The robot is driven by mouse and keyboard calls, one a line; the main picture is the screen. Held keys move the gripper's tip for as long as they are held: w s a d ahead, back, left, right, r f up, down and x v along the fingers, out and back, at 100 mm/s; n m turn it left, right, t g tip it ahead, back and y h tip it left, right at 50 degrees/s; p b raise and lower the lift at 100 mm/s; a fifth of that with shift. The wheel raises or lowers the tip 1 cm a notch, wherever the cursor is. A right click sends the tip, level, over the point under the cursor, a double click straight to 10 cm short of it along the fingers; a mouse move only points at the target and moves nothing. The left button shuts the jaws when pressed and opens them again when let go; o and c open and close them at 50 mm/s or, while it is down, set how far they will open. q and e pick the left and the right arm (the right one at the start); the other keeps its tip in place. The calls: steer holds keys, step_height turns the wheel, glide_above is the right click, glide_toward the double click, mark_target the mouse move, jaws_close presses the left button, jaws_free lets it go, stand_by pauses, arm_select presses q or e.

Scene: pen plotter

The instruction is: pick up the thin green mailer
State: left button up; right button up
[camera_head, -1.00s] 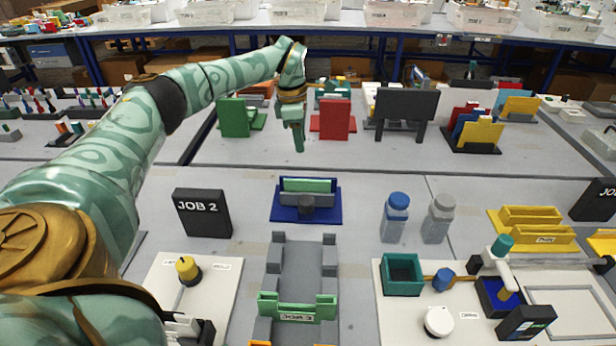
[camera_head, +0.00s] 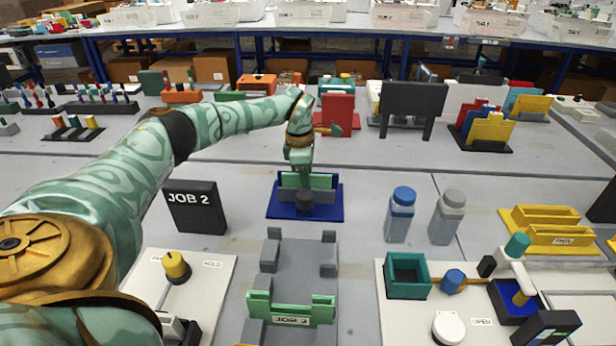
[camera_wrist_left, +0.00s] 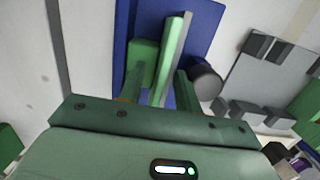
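The thin green mailer (camera_head: 320,181) stands upright in a blue-based holder (camera_head: 325,214), behind a grey front plate with a dark round knob. In the left wrist view the mailer (camera_wrist_left: 174,47) is a narrow light-green strip beside a grey strip, on the blue base (camera_wrist_left: 130,30). My left gripper (camera_head: 301,172) is right over the holder, pointing down, and hides part of the mailer. In the wrist view its two fingers (camera_wrist_left: 160,85) are apart, with the mailer's strip between them. Contact cannot be told. My right gripper is not in view.
A black JOB 2 sign (camera_head: 196,207) stands left of the holder. Two bottles, one blue-capped (camera_head: 400,214) and one grey-capped (camera_head: 447,215), stand to its right. A grey fixture with a green front (camera_head: 290,310) lies nearer. A red panel (camera_head: 337,114) stands behind.

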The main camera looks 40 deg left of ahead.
arm_select(q)
steer(key=shift+r, duration=0.1)
jaws_close()
